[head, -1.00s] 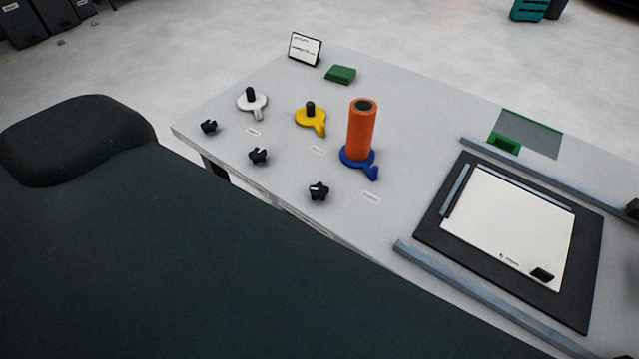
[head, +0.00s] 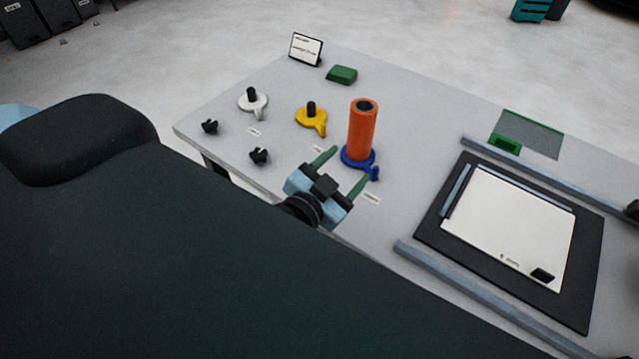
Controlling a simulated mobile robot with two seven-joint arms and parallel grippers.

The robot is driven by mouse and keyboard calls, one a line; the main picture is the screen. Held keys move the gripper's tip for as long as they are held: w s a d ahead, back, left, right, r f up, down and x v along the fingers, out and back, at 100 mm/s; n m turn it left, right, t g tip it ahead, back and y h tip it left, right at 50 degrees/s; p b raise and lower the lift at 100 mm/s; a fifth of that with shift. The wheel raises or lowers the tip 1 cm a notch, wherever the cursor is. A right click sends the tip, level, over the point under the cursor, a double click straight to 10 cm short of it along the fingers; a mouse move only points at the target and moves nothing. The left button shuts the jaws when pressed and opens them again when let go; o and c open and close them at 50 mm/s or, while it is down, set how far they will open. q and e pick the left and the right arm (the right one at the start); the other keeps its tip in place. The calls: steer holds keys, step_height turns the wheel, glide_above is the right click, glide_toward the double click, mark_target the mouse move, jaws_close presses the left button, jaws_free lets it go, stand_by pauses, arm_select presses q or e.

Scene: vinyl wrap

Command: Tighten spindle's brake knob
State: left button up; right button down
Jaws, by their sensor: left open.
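Three spindles stand on the grey table: one on a white base (head: 257,107), one on a yellow base (head: 311,121) and one on a blue base (head: 351,164). An orange roll (head: 363,130) stands upright on the blue-based spindle. Black knobs sit in front of the white spindle (head: 210,127) and the yellow spindle (head: 259,156). My left gripper (head: 345,171) is open, its two green fingers spread and pointing toward the blue base. It covers the place of the third black knob, which is hidden. My right gripper is not in view.
A black-framed board with a white sheet (head: 510,225) lies at the right between two grey rails (head: 460,287). A green block (head: 342,75) and a small sign (head: 305,49) are at the back. Small labels lie by the spindles.

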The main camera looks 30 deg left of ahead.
arm_select(q)
steer(key=w+d+r+m+t+h, duration=0.2)
steer(key=d+r+m+t+h, duration=0.1)
steer(key=d+r+m+h, duration=0.4)
steer(key=s+d+r+m+g+h, duration=0.3)
steer(key=s+d+m+g+h, duration=0.2)
steer(key=d+m+g+h, duration=0.7)
steer(key=a+f+m+g+y, duration=0.9)
steer(key=f+m+y, duration=0.1)
steer(key=f+y, duration=0.15)
steer(key=w+a+n+y, duration=0.1)
steer(key=a+y, duration=0.2)
steer(key=a, duration=0.2)
steer(key=w+a+f+n+y, duration=0.1)
steer(key=w+a+y, duration=0.1)
steer(key=a, duration=0.4)
steer(key=w+a+n+y, duration=0.1)
steer(key=w+a+y, duration=0.1)
steer(key=a, duration=0.3)
steer(key=shift+a+f+t+y, duration=0.2)
steer(key=shift+t+y, duration=0.1)
steer(key=shift+y, duration=0.55)
steer(key=shift+f, duration=3.95)
